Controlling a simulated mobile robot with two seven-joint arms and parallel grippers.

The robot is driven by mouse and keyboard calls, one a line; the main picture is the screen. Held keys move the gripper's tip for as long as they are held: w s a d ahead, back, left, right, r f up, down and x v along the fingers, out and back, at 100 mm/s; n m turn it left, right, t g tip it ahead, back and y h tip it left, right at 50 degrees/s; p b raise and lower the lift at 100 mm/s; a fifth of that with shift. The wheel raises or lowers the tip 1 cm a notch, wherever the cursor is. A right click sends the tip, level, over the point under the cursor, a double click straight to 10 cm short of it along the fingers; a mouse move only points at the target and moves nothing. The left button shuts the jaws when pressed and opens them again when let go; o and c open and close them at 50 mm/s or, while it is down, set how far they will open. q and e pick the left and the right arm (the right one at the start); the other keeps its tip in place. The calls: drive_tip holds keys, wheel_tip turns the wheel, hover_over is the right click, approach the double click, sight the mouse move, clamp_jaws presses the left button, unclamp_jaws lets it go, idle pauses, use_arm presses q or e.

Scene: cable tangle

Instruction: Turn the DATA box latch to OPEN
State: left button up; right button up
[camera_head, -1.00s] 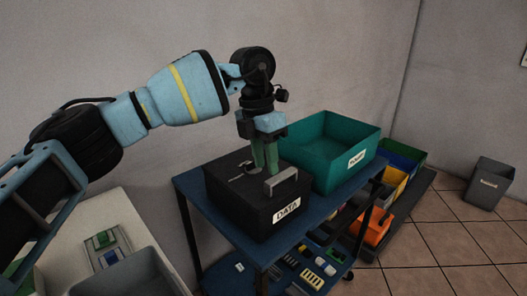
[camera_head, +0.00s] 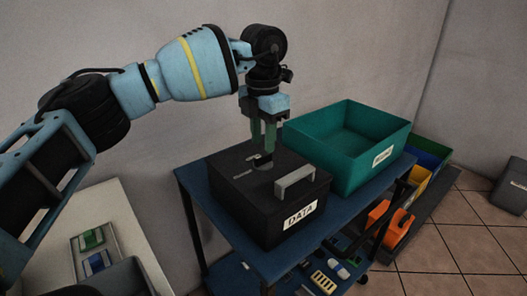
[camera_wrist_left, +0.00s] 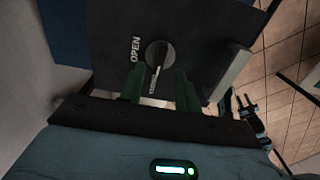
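The black DATA box (camera_head: 268,203) stands on the blue cart, with a grey handle (camera_head: 295,180) on its lid. Its round latch knob (camera_head: 262,161) is on the lid behind the handle. In the left wrist view, the knob (camera_wrist_left: 157,54) has a light bar running roughly up and down. The word OPEN (camera_wrist_left: 135,48) is left of the knob; smaller lettering below it is unreadable. My left gripper (camera_head: 263,150) points down over the knob. Its green fingers (camera_wrist_left: 158,78) are apart, with the knob ahead of the gap; contact is unclear.
A teal open bin (camera_head: 348,150) stands right beside the box on the blue cart top (camera_head: 225,238). Colored bins (camera_head: 425,165) and a grey bin (camera_head: 512,190) are further right. A pale table (camera_head: 135,240) is at lower left.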

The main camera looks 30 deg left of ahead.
sight(263, 156)
use_arm(q)
drive_tip(key=shift+f, duration=1.95)
drive_tip(key=shift+c, duration=0.3)
clamp_jaws()
